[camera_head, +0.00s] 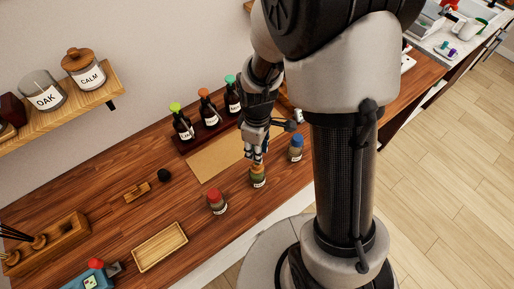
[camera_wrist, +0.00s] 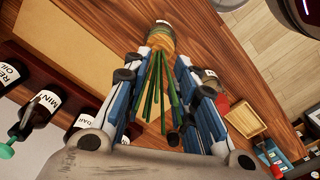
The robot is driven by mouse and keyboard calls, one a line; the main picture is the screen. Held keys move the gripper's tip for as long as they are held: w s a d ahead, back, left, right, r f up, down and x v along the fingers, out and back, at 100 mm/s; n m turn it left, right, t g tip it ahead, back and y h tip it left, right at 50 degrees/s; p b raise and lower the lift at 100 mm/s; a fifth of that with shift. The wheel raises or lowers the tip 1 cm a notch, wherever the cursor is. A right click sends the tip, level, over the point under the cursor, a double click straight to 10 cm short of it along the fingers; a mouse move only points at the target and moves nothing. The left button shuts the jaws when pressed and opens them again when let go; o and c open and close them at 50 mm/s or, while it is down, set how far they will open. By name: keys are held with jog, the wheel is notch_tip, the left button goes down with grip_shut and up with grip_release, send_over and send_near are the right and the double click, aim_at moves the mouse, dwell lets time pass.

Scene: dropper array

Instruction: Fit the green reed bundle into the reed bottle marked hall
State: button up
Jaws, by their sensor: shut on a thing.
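My gripper (camera_head: 257,158) is shut on the green reed bundle (camera_wrist: 157,88), whose thin green sticks fan out between the fingers in the wrist view. Directly beyond the fingers is a small labelled bottle (camera_wrist: 162,36) with an amber upper part; it also shows under my gripper in the head view (camera_head: 258,178). The reeds' far ends overlap this bottle's top; I cannot tell whether they are inside it. A red-topped bottle (camera_head: 217,202) stands to the left and a blue-topped bottle (camera_head: 296,148) to the right. I cannot read "hall" on any label.
Several dark dropper bottles (camera_head: 183,124) stand in a rack behind a tan mat (camera_head: 214,158). A wooden tray (camera_head: 160,247), a small wooden piece (camera_head: 137,191) and a black round object (camera_head: 164,175) lie to the left. The counter between them is clear.

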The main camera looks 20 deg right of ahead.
jog(key=shift+f, duration=0.3)
jog(key=o, duration=1.1)
jog(key=shift+r, duration=0.15)
notch_tip(320, 180, up, 12)
jog(key=shift+f, duration=0.1)
jog(key=s+m+t+b, duration=0.1)
jog(key=s+m+b, duration=0.2)
jog(key=s+b, duration=0.1)
jog(key=s+m+t+b, duration=0.2)
jog(key=s+m+b, duration=0.1)
jog(key=s, duration=0.3)
jog(key=s+m+t+b, duration=0.1)
jog(key=s+m+b, duration=0.2)
jog(key=s+b, duration=0.2)
jog(key=shift+f+m+t, duration=0.1)
jog(key=shift+m+t, duration=0.2)
jog(key=shift+m, duration=0.1)
